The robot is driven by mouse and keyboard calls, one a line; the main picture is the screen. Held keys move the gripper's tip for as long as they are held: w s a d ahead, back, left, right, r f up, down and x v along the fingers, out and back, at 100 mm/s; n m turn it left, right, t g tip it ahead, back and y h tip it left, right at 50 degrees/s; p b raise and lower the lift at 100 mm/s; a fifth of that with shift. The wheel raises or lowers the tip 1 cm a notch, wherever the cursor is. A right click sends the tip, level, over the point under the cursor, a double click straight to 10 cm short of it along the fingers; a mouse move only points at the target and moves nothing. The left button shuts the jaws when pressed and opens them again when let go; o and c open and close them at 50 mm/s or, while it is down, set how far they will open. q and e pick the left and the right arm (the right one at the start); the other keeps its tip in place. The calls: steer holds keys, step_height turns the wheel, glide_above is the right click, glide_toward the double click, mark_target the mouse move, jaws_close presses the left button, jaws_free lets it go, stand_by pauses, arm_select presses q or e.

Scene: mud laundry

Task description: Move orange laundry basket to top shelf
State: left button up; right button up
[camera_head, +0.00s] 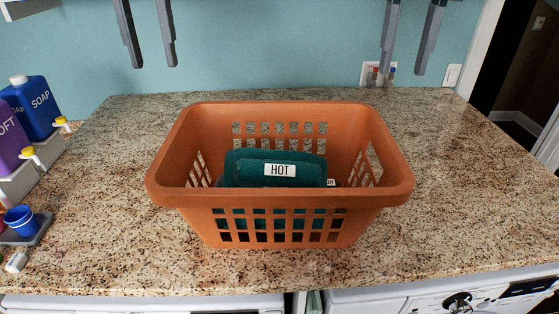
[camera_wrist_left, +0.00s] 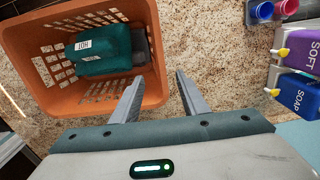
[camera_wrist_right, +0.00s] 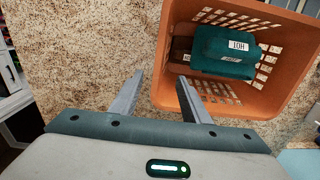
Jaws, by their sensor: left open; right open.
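The orange laundry basket (camera_head: 280,196) stands upright on the speckled counter, in the middle of the head view. Inside it lies a folded teal towel (camera_head: 245,172) labelled HOT, with a darker, partly hidden item next to it. My left gripper (camera_head: 155,66) hangs open and empty above the counter, toward the basket's left side. My right gripper (camera_head: 402,73) hangs open and empty above the counter, toward its right side. In each wrist view, left (camera_wrist_left: 160,75) and right (camera_wrist_right: 160,74), one finger overlaps the basket rim in the picture; no contact is visible. No shelf is clearly visible.
Blue SOAP (camera_head: 37,105) and purple SOFT (camera_head: 10,140) bottles stand at the left, with a blue cup (camera_head: 20,219) in front. White machines (camera_head: 445,298) are below. A wall outlet (camera_head: 377,74) is behind.

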mark_target(171, 137)
arm_select(q)
steer(key=f, duration=1.7)
steer(key=shift+s+f, duration=0.1)
steer(key=shift+s, duration=0.2)
arm_select(e)
steer(key=f, duration=1.7)
steer(key=shift+s, duration=0.3)
arm_select(q)
jaws_close()
arm_select(e)
jaws_close()
